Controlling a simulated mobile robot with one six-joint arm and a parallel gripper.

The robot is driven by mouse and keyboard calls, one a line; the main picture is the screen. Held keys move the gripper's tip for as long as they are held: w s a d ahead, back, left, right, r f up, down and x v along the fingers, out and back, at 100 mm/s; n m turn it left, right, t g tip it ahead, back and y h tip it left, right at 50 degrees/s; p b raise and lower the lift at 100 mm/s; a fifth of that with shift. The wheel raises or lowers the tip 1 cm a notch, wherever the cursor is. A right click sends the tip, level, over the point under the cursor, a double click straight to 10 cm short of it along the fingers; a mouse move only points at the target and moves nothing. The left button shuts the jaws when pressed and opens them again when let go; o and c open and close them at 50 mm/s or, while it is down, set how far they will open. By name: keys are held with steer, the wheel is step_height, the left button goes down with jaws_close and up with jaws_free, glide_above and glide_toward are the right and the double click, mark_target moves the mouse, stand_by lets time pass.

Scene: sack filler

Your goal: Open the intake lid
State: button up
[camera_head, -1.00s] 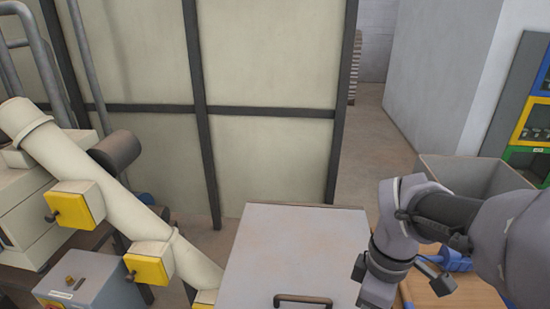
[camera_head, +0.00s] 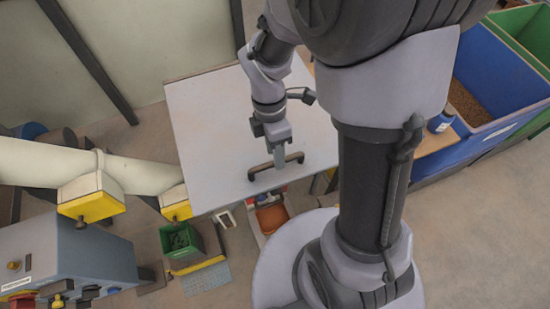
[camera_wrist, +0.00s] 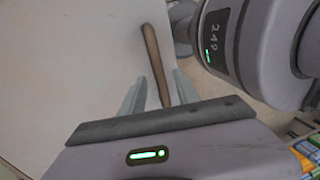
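The intake lid (camera_head: 208,125) is a pale grey flat panel in the middle of the head view. It appears to lie shut. Its dark brown bar handle (camera_head: 260,171) is near the front edge. My gripper (camera_head: 279,161) points down at the middle of the handle. In the wrist view the lid (camera_wrist: 70,60) is on the left, and the handle (camera_wrist: 153,62) runs between my two fingers (camera_wrist: 160,92). The fingers are apart, with gaps visible beside the bar. The fingertips' exact depth around the bar is hard to tell.
A pale pipe with yellow boxes (camera_head: 92,200) runs along the left, above a grey control box (camera_head: 72,262). A green bin (camera_head: 180,242) stands on the floor below. A blue bin (camera_head: 500,75) of brown grain is at the right. Floor at lower right is clear.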

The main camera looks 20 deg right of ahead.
steer(key=shift+s+f, duration=0.1)
steer(key=shift+f, duration=0.7)
jaws_close()
stand_by(0.9)
